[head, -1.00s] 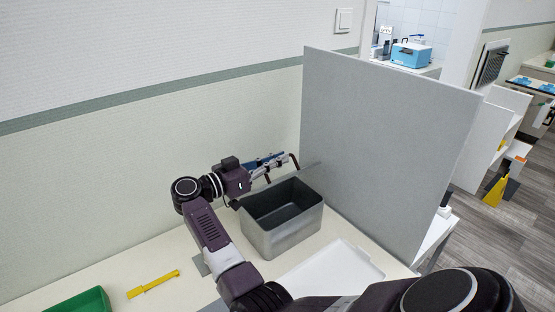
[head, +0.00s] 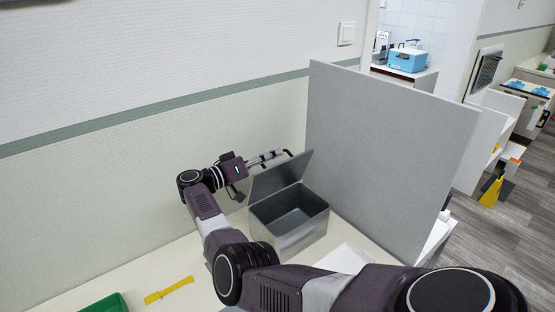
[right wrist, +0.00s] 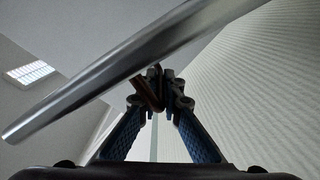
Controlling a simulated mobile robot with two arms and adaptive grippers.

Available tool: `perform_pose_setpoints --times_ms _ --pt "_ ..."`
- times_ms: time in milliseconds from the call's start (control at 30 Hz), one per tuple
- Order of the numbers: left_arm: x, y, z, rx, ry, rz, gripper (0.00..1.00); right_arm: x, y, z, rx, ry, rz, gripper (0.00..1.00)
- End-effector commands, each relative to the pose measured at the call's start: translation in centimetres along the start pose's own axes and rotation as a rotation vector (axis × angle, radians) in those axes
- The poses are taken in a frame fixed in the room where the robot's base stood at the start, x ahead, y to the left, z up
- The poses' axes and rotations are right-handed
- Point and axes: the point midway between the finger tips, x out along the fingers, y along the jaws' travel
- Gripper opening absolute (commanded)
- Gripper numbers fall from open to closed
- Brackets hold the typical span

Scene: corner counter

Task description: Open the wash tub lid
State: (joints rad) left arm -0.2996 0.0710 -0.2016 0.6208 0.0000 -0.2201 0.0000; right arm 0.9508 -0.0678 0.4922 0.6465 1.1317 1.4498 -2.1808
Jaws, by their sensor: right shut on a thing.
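The grey wash tub (head: 290,238) stands on the counter beside the partition, with its dark inside showing. Its lid (head: 280,177) is raised and steeply tilted at the far side, inner face towards me. My right gripper (head: 285,154) is behind the lid's upper edge, partly hidden by it. In the right wrist view, the lid (right wrist: 110,75) crosses in front as a slanting metal strip. There the right gripper's blue-padded fingers (right wrist: 160,90) close together on a thin brown piece at the lid, seemingly its handle. My left gripper is not in view.
A tall grey partition (head: 390,150) stands close on the tub's right. A white tray (head: 345,258) lies in front of the tub. A yellow tool (head: 168,291) and a green bin (head: 105,303) are at the lower left. The wall (head: 130,190) is close behind.

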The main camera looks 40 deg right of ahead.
Motion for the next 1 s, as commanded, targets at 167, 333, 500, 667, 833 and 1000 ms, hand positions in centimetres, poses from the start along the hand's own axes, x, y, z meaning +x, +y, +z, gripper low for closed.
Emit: perform_pose_setpoints --times_ms 167,333,500,667,833,1000 --pt "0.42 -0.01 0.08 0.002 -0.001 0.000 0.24 -0.32 -0.80 0.09 -0.040 -0.001 -0.009 0.00" --pt "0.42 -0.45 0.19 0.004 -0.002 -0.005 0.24 -0.33 -0.86 0.05 -0.049 -0.001 -0.009 0.00" --pt "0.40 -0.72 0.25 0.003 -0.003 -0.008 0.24 -0.33 -0.87 0.10 -0.050 -0.002 -0.009 0.00" --pt "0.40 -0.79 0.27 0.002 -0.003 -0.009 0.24 -0.33 -0.88 0.13 -0.049 -0.003 -0.009 0.14" --pt "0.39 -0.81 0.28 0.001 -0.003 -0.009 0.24 -0.27 -0.77 -0.01 -0.047 -0.001 -0.007 0.25" --pt "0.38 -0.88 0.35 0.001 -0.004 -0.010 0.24 -0.20 -0.66 -0.13 -0.045 0.000 -0.004 0.25"
